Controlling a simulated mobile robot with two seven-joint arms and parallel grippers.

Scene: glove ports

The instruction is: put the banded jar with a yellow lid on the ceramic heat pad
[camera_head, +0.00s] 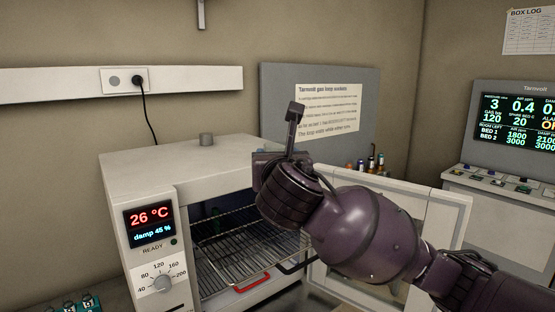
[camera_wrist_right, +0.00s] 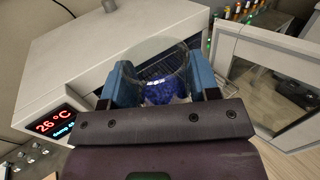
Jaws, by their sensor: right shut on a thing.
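My right gripper (camera_wrist_right: 162,82) is shut on a clear glass vessel (camera_wrist_right: 158,52) with deep blue contents, held between its blue fingers. In the head view my right wrist reaches in front of the open oven, and its fingers and the vessel are hidden behind it. No yellow lid shows on the held vessel. I cannot make out a banded jar with a yellow lid or a ceramic heat pad in either view. My left gripper is not in view.
The oven (camera_head: 160,172) reads 26 °C. A wire rack (camera_head: 232,252) with a red front piece (camera_head: 252,283) sticks out of it. Its open door (camera_head: 407,205) stands to the right. Several small bottles (camera_head: 372,163) stand behind. A control panel (camera_head: 510,125) is at far right.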

